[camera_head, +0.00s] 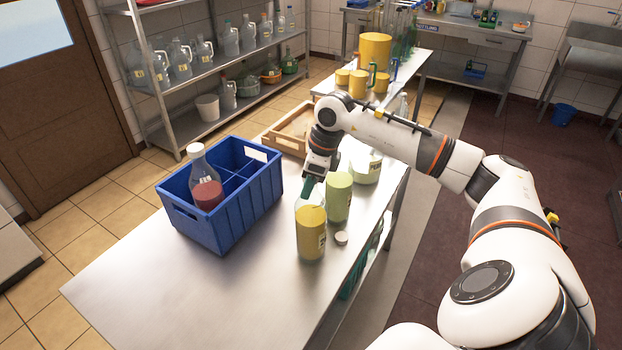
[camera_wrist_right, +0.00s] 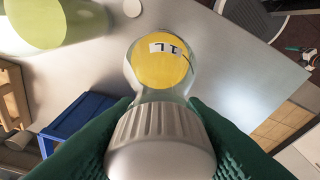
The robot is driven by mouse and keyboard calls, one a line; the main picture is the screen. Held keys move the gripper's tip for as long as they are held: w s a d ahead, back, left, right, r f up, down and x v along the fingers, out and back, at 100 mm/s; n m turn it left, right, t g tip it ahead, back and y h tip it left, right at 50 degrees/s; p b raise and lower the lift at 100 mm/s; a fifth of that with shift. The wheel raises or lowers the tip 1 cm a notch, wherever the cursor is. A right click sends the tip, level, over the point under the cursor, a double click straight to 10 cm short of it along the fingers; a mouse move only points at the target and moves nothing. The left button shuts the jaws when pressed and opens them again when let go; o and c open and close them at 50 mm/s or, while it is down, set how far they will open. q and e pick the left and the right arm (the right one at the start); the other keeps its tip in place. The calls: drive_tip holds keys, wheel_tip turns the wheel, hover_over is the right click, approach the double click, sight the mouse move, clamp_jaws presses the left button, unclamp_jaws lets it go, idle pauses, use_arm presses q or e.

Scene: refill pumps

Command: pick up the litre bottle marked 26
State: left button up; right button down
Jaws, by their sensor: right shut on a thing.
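My right gripper (camera_head: 308,186) is shut on the white cap (camera_wrist_right: 160,140) of a clear bottle with yellow contents (camera_head: 311,232), its green finger pads on either side. The bottle is upright at the front of the steel table (camera_head: 200,300); I cannot tell whether its base touches the top. Its yellow part also shows in the right wrist view (camera_wrist_right: 160,68). Its label shows dark marks that I cannot read surely as a number. A yellow-green bottle (camera_head: 339,198) stands just behind it. My left gripper is not in view.
A blue divided crate (camera_head: 225,225) holds a bottle with red contents (camera_head: 207,195). A loose white cap (camera_head: 341,238) lies right of the held bottle. A pale green bottle (camera_head: 366,168) and a wooden tray (camera_head: 284,142) are further back. The front left tabletop is clear.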

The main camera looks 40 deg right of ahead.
drive_tip(key=shift+w+r, duration=0.1)
drive_tip(key=shift+r, duration=0.05)
drive_tip(key=shift+r, duration=0.1)
